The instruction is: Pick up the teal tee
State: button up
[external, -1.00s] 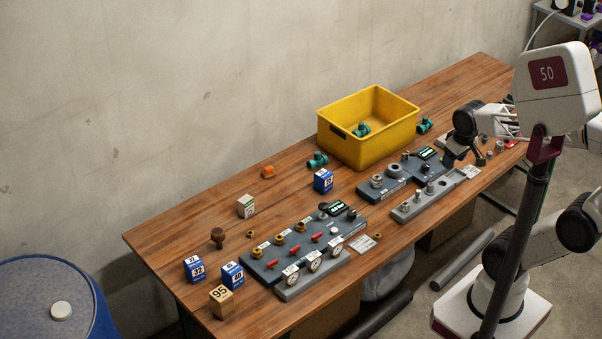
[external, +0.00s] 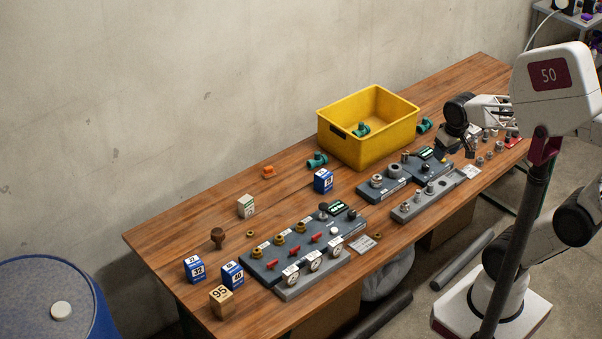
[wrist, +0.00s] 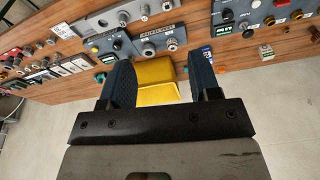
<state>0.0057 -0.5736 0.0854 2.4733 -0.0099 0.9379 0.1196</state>
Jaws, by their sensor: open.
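Three teal tees show in the external view. One teal tee (external: 361,130) lies inside the yellow bin (external: 350,152). A second teal tee (external: 317,160) lies on the bench left of the bin, and a third teal tee (external: 424,125) lies just right of it. My gripper (external: 470,150) is above the bench's right part, right of the third tee and apart from it. In the wrist view my gripper (wrist: 162,80) is open and empty, with the yellow bin (wrist: 155,72) beyond its fingers. A bit of teal (wrist: 100,77) shows beside the left finger.
Grey-blue fixture panels (external: 380,187) with fittings stand in front of the bin. Another panel (external: 290,262) with red valves and gauges stands farther left. Numbered blocks (external: 323,181) and an orange cap (external: 268,171) lie on the wooden bench (external: 160,237).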

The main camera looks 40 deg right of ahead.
jog(key=w+m, duration=0.5)
jog(key=w, duration=1.2)
jog(key=m+g, duration=0.3)
jog(key=m, duration=1)
send_over(317, 152)
notch_tip(317, 152, down, 22)
jog(key=shift+s+f, duration=0.15)
jog(key=shift+f, duration=0.1)
jog(key=shift+w+f, duration=0.2)
jog(key=shift+f, duration=0.15)
jog(key=shift+f, duration=1.15)
jog(key=shift+f, duration=0.15)
